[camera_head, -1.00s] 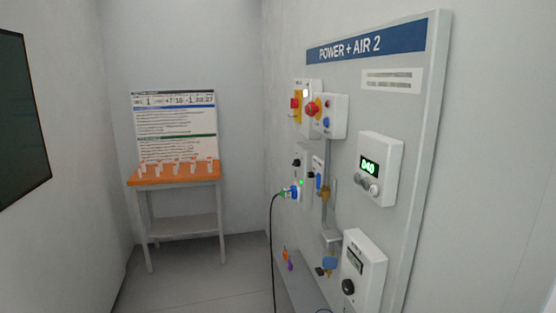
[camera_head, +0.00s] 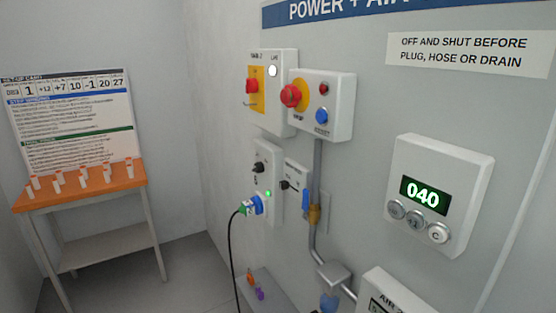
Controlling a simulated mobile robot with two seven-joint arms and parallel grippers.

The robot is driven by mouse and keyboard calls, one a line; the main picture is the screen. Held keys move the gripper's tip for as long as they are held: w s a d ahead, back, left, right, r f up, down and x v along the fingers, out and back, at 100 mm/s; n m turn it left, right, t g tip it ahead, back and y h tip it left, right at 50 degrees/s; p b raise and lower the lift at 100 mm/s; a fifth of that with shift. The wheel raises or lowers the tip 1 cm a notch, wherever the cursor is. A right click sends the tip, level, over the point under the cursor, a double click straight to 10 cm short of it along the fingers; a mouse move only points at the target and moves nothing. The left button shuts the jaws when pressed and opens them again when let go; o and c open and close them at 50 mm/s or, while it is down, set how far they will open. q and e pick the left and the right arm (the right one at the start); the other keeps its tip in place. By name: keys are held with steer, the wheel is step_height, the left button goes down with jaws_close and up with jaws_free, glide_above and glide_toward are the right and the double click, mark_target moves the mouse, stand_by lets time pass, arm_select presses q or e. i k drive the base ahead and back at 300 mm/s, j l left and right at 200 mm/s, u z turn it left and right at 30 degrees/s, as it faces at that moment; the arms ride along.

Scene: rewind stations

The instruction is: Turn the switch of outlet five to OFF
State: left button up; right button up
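A narrow grey outlet plate (camera_head: 272,212) is on the wall panel, left of the middle of the view. It has a black rotary switch (camera_head: 258,168) near its top. A small dark mark under the switch is too small to read as a number. A green lamp (camera_head: 268,194) is lit below. A blue and green plug (camera_head: 250,206) sits at the outlet, and a black cable hangs from it. The exact direction of the switch is hard to tell. Neither of my grippers is in view.
Above are a box with a red knob (camera_head: 252,87) and a box with a red stop button (camera_head: 292,95). A valve plate with a blue lever (camera_head: 306,199) stands close right of the outlet. An orange-topped table (camera_head: 82,186) is at left.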

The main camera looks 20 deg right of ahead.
mark_target(259, 166)
steer(key=i+j+z, duration=0.7)
